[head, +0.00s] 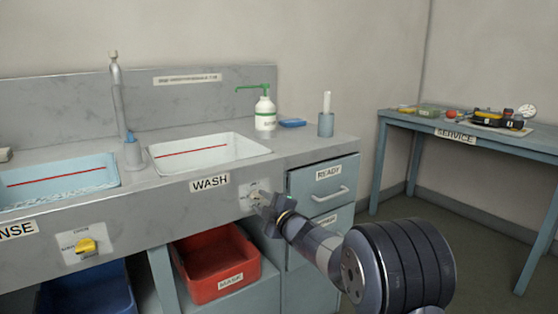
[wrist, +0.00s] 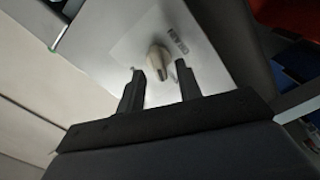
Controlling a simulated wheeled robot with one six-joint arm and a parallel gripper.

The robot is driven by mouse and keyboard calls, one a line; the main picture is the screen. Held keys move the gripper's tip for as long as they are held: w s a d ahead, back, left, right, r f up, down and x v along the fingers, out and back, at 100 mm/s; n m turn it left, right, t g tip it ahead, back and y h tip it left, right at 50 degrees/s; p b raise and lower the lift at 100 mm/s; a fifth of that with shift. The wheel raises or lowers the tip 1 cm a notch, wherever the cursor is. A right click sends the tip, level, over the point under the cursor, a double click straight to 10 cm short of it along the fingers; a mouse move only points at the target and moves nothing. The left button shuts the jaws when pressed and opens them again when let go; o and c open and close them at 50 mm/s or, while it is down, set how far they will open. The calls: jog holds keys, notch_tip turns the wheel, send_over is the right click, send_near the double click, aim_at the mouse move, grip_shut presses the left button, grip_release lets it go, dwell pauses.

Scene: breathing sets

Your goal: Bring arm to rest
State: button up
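My gripper (head: 274,212) is at the front panel of the wash counter, in front of a pale knob (head: 257,197) below and right of the WASH label. In the wrist view my two dark fingers (wrist: 160,88) stand apart with a clear gap between them. The pale knob (wrist: 159,57) is just beyond the fingertips, on a light plate with a small label. The fingers appear apart from the knob and hold nothing. My arm reaches in from the lower right in the head view.
The wash basin (head: 160,160) and rinse basin (head: 110,183) are in the counter. A drawer labelled READY (head: 340,180) is shut beside my gripper. A red bin (head: 240,285) sits below. The service table (head: 400,122) stands at the right, with open floor before it.

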jog(key=p+v, duration=0.1)
jog(key=v, duration=0.9)
jog(key=b+x, duration=0.1)
jog(key=x, duration=1)
jog(key=shift+w+a, duration=0.2)
jog(key=shift+w, duration=0.1)
jog(key=shift+s+d+r+m+p, duration=0.15)
jog(key=shift+r+m+p, duration=0.15)
jog(key=shift+m+p, duration=0.65)
jog(key=m+p, duration=0.6)
jog(key=p, duration=0.2)
jog(key=shift+d+m+p, duration=0.1)
jog(key=shift+m+p, duration=0.15)
jog(key=shift+p, duration=0.05)
jog(key=v, duration=1)
jog(key=shift+f, duration=0.2)
